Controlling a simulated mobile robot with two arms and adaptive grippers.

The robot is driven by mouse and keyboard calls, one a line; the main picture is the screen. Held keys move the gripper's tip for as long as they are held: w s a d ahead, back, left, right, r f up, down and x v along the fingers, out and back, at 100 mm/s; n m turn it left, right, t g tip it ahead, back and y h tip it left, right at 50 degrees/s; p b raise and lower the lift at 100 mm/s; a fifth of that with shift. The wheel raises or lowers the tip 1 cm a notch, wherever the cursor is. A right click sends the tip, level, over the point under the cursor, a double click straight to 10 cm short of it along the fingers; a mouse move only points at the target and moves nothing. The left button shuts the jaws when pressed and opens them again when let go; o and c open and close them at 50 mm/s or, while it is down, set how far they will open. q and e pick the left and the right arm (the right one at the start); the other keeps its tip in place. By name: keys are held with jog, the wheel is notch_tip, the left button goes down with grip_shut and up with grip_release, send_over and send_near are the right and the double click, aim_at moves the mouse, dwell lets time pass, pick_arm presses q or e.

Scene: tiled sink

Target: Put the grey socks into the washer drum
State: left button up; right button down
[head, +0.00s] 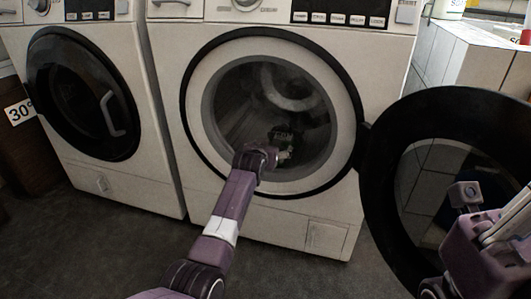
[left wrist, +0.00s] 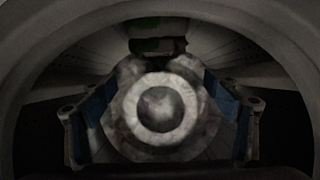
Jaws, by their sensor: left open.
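The open washer's drum (head: 238,110) is in the middle of the head view. My left gripper (head: 285,143) is inside the drum opening, its tips small and dark there. In the left wrist view its two blue-padded fingers (left wrist: 165,118) are spread wide, with nothing clearly held between them. Behind them is the drum's back with a pale round hub (left wrist: 158,108). A dark, partly green shape (left wrist: 157,42) shows above the hub; I cannot tell what it is. I cannot make out the grey socks in either view. My right arm is at the right edge; its finger state is unclear.
The round black-rimmed washer door (head: 385,150) hangs open to the right, with my right arm in front of it. A second washer (head: 85,95) with a shut door stands at the left. A tiled ledge (head: 480,62) is at the upper right. The dark floor is clear at lower left.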

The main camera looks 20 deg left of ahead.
pick_arm(q)
jog(key=v, duration=0.9)
dwell(0.3)
